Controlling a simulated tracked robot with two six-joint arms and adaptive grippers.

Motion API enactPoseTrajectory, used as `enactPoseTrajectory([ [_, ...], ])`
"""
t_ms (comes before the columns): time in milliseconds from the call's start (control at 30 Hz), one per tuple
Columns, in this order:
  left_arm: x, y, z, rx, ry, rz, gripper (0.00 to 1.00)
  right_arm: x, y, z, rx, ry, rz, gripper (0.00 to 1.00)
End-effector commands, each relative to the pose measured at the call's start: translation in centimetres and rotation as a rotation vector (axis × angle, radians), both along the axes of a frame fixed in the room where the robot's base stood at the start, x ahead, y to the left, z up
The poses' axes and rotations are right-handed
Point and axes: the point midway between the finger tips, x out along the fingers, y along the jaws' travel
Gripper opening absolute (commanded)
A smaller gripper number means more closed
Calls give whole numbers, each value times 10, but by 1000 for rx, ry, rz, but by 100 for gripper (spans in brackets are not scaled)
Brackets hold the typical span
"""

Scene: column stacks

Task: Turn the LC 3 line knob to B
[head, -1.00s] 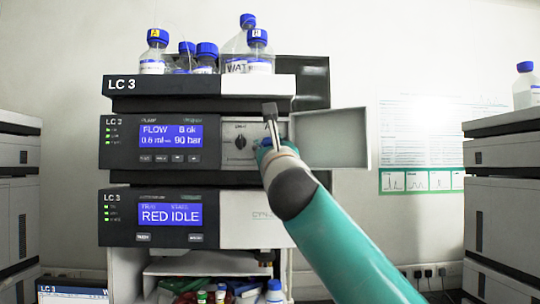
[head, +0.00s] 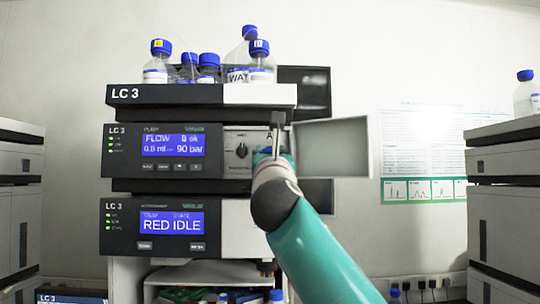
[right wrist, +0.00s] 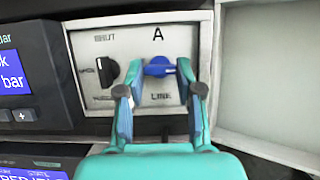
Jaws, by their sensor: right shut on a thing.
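The LC 3 line knob (right wrist: 157,68) is blue and sits in the recessed panel, with the letter A above it and LINE below. Its grip bar lies roughly level in the right wrist view. My right gripper (right wrist: 161,88) has one finger on each side of the knob and is shut on it. In the head view my right gripper (head: 276,142) is at the pump's panel and mostly hides the knob. The B mark cannot be made out. My left gripper is not in view.
A black knob (right wrist: 107,74) sits just left of the line knob. An open panel door (head: 335,148) stands to the right. Several blue-capped bottles (head: 207,68) stand on top of the stack. The pump display (head: 172,145) is at the left.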

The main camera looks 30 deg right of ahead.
Motion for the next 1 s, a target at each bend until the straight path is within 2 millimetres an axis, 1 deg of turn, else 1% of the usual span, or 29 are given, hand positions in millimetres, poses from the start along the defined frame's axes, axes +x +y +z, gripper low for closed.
enactPoseTrajectory([
  [33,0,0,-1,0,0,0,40,4,1,-6,5,11,2,40],
  [100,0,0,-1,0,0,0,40,4,1,-5,4,9,2,52],
  [167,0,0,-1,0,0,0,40,3,1,-4,3,8,2,60],
  [700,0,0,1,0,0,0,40,-2,-1,1,1,-1,-3,60],
  [1000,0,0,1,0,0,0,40,-10,5,-4,3,5,-3,60],
])
